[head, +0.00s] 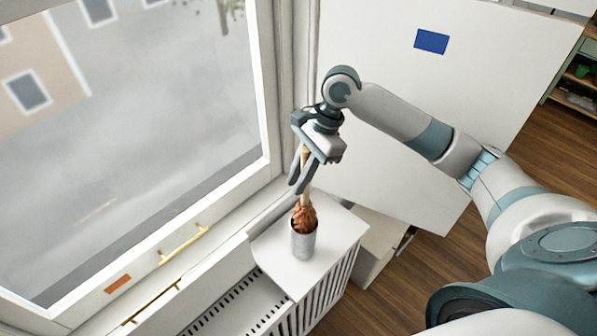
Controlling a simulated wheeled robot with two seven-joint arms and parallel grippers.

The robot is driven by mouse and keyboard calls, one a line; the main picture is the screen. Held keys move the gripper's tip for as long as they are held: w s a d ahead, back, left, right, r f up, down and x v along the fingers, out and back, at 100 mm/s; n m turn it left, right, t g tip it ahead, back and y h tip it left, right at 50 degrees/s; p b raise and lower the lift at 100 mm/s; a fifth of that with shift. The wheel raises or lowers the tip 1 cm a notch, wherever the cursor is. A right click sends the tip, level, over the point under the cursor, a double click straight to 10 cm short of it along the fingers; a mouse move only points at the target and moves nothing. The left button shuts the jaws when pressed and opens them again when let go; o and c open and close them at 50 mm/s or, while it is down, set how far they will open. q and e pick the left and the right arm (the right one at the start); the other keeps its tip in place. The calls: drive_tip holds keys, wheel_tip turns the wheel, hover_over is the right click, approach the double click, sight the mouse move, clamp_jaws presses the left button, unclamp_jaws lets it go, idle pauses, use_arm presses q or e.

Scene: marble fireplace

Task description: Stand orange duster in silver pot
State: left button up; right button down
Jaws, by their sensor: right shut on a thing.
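The silver pot (303,242) stands upright on the white ledge by the window. The orange duster (304,218) is upright, with its orange head at the pot's mouth and its lower part hidden by the pot's rim. Its pale wooden handle points up. My right gripper (299,187) is above the pot and shut on the duster's handle. I cannot tell whether the duster touches the pot's bottom. My left gripper is not in view.
The white ledge (335,232) has bare room around the pot. A slatted radiator cover (235,309) runs along the window. The window frame with brass handles (183,245) is close on the left. A white panel with a blue rectangle (431,41) stands behind my right arm.

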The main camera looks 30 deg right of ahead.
drive_tip(key=shift+f, duration=1.45)
drive_tip(key=c, duration=1.6)
unclamp_jaws()
drive_tip(key=v, duration=1.7)
drive_tip(key=shift+d+r, duration=0.15)
